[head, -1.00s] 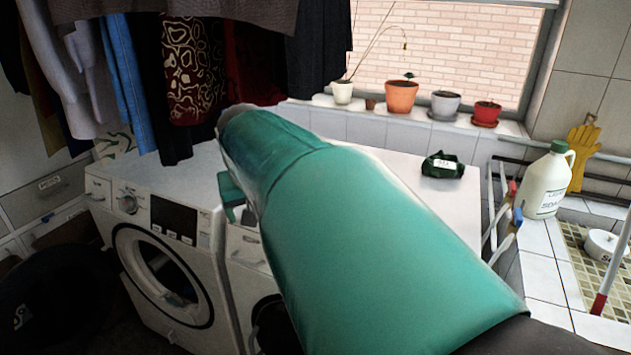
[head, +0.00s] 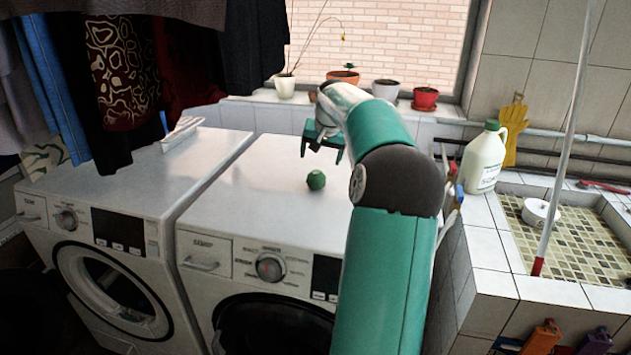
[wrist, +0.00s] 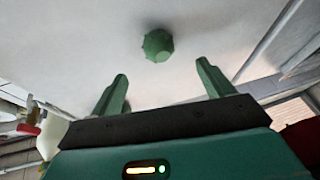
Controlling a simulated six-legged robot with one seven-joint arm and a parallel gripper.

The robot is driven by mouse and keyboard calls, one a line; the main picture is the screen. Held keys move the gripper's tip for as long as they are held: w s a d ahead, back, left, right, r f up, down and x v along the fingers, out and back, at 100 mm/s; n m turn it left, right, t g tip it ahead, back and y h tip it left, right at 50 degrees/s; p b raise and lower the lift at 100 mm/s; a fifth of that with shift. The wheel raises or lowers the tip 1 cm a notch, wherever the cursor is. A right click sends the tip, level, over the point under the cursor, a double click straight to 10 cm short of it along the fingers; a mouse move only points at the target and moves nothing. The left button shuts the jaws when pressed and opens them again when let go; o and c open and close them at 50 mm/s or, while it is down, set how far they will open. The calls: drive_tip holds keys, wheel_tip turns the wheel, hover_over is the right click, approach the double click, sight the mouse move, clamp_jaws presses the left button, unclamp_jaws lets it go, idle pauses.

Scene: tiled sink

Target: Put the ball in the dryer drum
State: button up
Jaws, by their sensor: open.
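A small dark green knobbly ball (head: 316,180) lies on the white top of the right-hand front-loading machine (head: 262,215). In the wrist view the ball (wrist: 158,45) is beyond and between my fingertips, apart from both. My gripper (head: 322,143) is open and empty, above the machine top and behind the ball in the head view. Its two green fingers also show in the wrist view (wrist: 162,72). The left-hand machine (head: 130,200) has a round front opening (head: 118,290) that looks open. The right machine's dark round door (head: 275,325) looks shut. I cannot tell which is the dryer.
Clothes (head: 120,70) hang over the left machine, beside a white tray-like item (head: 182,130). Potted plants (head: 425,98) line the sill. A white jug (head: 483,160) and a tiled sink (head: 565,235) are at right. The right machine's top is mostly clear.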

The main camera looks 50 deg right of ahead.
sight(317, 172)
drive_tip(key=x, duration=0.6)
drive_tip(key=shift+f, duration=0.15)
drive_tip(key=x, duration=0.5)
drive_tip(key=shift+d, duration=0.35)
drive_tip(key=c, duration=1.2)
drive_tip(key=shift+o, duration=0.2)
drive_tip(key=shift+r, duration=0.7)
drive_tip(key=s+a+r, duration=0.9)
drive_tip(key=a+r, duration=0.1)
drive_tip(key=r, duration=0.1)
drive_tip(key=shift+s+a+r, duration=0.15)
drive_tip(key=shift+a+r, duration=0.15)
